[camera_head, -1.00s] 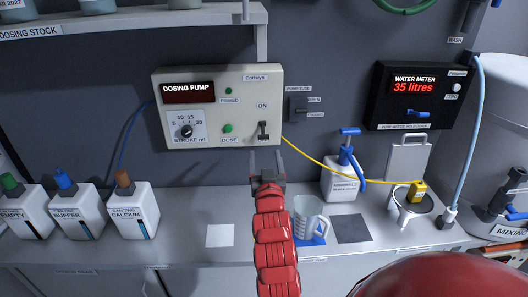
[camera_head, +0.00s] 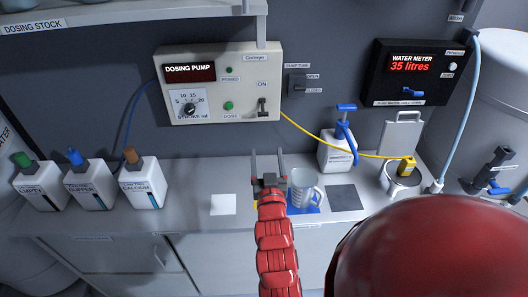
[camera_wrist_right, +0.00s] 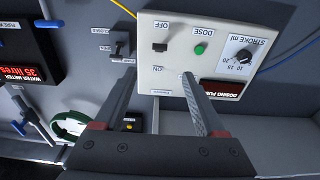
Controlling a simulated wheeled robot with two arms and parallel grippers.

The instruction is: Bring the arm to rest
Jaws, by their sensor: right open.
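My right gripper (camera_head: 268,163) is open and empty, with its red arm coming up from the bottom middle of the head view. The left gripper is not seen.
A clear measuring jug (camera_head: 304,187) stands on a blue mat just right of the gripper. White canisters (camera_head: 92,186) stand at the left. A white square (camera_head: 223,205) lies on the counter.

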